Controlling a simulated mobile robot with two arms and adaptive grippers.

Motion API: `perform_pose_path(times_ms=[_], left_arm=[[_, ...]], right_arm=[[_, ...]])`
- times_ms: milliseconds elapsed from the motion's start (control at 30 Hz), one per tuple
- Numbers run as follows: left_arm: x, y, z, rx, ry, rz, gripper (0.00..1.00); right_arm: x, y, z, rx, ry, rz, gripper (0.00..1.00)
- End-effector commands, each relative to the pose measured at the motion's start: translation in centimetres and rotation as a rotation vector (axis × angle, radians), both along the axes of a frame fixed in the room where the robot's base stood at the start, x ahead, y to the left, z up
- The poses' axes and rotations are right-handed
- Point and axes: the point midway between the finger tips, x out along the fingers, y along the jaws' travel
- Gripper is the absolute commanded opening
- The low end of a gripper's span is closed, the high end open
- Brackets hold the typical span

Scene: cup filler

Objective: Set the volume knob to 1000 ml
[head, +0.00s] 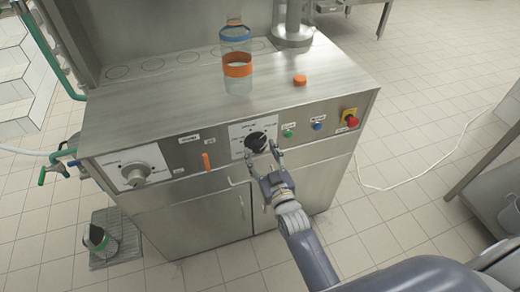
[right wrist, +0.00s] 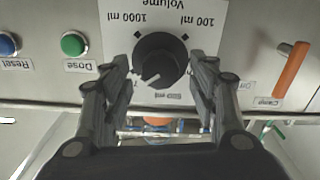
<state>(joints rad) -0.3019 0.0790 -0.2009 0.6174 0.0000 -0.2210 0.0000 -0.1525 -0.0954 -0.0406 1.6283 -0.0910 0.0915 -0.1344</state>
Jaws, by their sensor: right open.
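The volume knob (head: 256,142) is a round black dial on a white plate (head: 238,131) at the middle of the machine's front panel. In the right wrist view the knob (right wrist: 160,60) appears upside down, with "1000 ml" and "100 ml" printed above it and a partly hidden "500 ml" below. Its white pointer line points to the lower left there, away from the 1000 ml mark and nearer the 500 ml side. My right gripper (head: 264,158) is open, its fingers (right wrist: 160,78) on either side of the knob; contact cannot be told. My left gripper is not in view.
An orange clamp lever (head: 207,161) and another dial (head: 134,173) are left of the knob. Green (head: 288,133) and blue (head: 317,126) buttons and a red emergency stop (head: 351,119) are right. A bottle (head: 237,85) and orange cap (head: 300,80) stand on top.

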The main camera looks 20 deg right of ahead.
Motion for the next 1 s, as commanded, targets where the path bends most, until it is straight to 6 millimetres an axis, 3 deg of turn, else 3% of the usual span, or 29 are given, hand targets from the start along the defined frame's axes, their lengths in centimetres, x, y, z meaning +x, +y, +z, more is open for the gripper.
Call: perform_pose_path(times_ms=[200, 500, 700, 1000], left_arm=[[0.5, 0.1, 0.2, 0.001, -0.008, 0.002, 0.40], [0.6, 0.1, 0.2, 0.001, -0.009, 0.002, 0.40], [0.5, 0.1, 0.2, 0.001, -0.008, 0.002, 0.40], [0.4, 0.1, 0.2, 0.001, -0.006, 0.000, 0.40]], right_arm=[[1.5, 0.1, 0.0, 0.001, 0.000, 0.000, 0.54], [1.6, 0.1, 0.0, 0.001, 0.001, 0.000, 0.54], [1.6, 0.1, 0.0, 0.000, 0.000, 0.000, 0.10], [1.6, 0.1, 0.0, 0.016, 0.002, 0.001, 0.10]])
